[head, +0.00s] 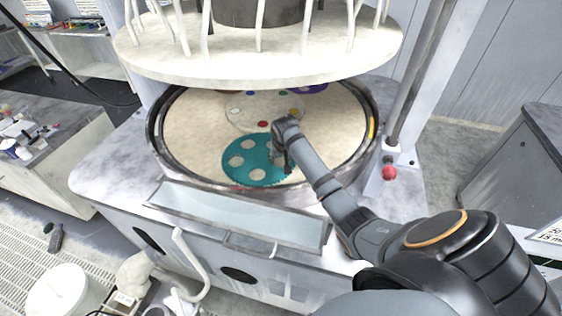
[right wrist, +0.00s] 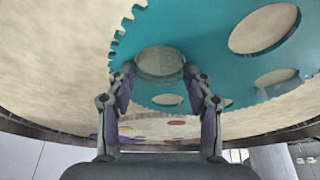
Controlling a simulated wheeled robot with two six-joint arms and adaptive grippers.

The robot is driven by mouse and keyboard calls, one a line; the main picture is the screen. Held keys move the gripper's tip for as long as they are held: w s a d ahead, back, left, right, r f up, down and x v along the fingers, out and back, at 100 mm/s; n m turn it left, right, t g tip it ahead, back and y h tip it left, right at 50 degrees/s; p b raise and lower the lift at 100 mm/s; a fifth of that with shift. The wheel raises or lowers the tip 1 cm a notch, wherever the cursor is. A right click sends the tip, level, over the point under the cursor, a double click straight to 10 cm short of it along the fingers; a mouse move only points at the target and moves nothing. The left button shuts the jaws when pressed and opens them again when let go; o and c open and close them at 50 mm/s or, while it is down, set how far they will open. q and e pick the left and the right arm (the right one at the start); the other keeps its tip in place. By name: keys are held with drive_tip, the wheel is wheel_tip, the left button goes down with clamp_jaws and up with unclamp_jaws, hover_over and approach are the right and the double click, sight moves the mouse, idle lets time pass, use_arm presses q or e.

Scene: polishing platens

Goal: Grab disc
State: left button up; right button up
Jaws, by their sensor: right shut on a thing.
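A teal toothed disc (head: 265,158) with several round holes is at the near part of the round beige platen (head: 195,130). In the right wrist view the teal disc (right wrist: 215,50) fills the upper right, its toothed rim clear. My right gripper (head: 284,166) reaches down onto the right side of the disc. In the right wrist view its fingers (right wrist: 160,75) sit on either side of one round hole and are shut on the disc. I cannot tell whether the disc is clear of the platen. My left gripper is not in view.
A pale disc with coloured spots (head: 240,115) and a purple disc (head: 310,88) lie farther back on the platen. A dark rim (head: 157,150) surrounds it. A large upper plate (head: 200,68) hangs above the back. A red knob (head: 389,173) stands right.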

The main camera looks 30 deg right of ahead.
sight(281, 158)
drive_tip(key=shift+f, duration=0.1)
drive_tip(key=shift+c, duration=0.6)
drive_tip(key=shift+r+b, duration=0.25)
drive_tip(key=shift+b, duration=0.2)
drive_tip(key=r+b, duration=0.2)
drive_tip(key=r, duration=0.1)
drive_tip(key=shift+s, duration=0.2)
drive_tip(key=s+a+r+p, duration=0.1)
drive_tip(key=s+a+r, duration=0.3)
drive_tip(key=s+r, duration=0.5)
drive_tip(key=s, duration=0.3)
drive_tip(key=shift+s+a+r+p, duration=0.25)
drive_tip(key=shift+s+a+p, duration=0.1)
drive_tip(key=shift+s+a, duration=0.05)
